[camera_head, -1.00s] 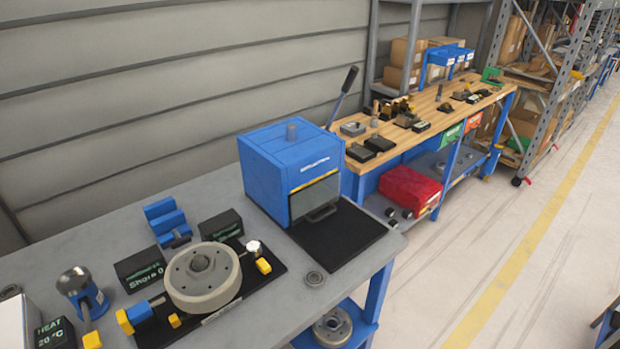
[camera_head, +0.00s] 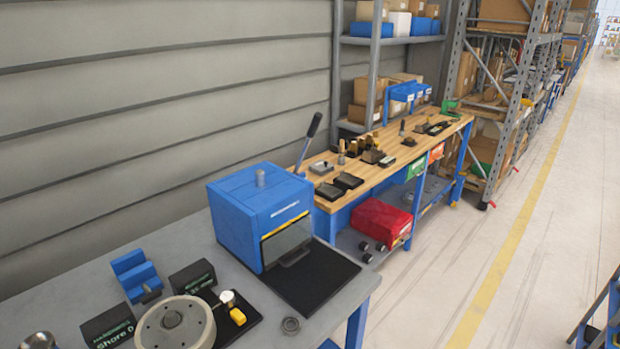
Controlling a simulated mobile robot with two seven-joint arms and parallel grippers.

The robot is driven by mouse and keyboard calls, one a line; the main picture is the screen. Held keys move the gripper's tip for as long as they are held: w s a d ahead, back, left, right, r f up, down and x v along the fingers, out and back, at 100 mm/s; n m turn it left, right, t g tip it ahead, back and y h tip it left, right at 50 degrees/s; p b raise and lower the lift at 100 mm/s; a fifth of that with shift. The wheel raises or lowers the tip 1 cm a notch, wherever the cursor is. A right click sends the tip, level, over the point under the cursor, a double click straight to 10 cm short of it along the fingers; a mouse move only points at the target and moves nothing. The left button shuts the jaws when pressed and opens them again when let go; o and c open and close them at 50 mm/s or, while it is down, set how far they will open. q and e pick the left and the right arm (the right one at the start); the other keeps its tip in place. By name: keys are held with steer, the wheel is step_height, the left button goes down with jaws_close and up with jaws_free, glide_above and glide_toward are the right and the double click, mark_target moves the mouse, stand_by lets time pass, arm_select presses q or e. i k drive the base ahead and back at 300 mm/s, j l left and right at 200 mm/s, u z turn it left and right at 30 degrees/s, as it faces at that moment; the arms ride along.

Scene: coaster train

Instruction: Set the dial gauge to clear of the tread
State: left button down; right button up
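The dial gauge (camera_head: 227,298) is a small round white-faced gauge at the right edge of the grey wheel, at the lower left of the head view. The wheel (camera_head: 174,325) is a thick grey disc with a dark hub, cut off by the bottom edge. I cannot tell whether the gauge touches the wheel's tread. Neither of my grippers is in view.
A blue box machine (camera_head: 262,215) with a black mat (camera_head: 312,278) stands on the grey bench. Black display boxes (camera_head: 193,277) and a blue stepped block (camera_head: 136,274) lie behind the wheel. A wooden workbench (camera_head: 330,203) stands beyond.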

mark_target(229, 306)
steer(key=i+l, duration=0.15)
steer(key=l, duration=0.2)
steer(key=i+l, duration=0.2)
steer(key=l, duration=0.2)
steer(key=i+l, duration=0.15)
steer(key=l, duration=0.2)
steer(key=i+l, duration=0.2)
steer(key=l, duration=0.2)
steer(key=i+l, duration=0.15)
steer(key=l, duration=0.2)
steer(key=i+l+u, duration=0.1)
steer(key=l+u, duration=0.2)
steer(key=u, duration=0.15)
steer(key=i+l+u, duration=0.1)
steer(key=l+u, duration=0.25)
steer(key=u, duration=1.35)
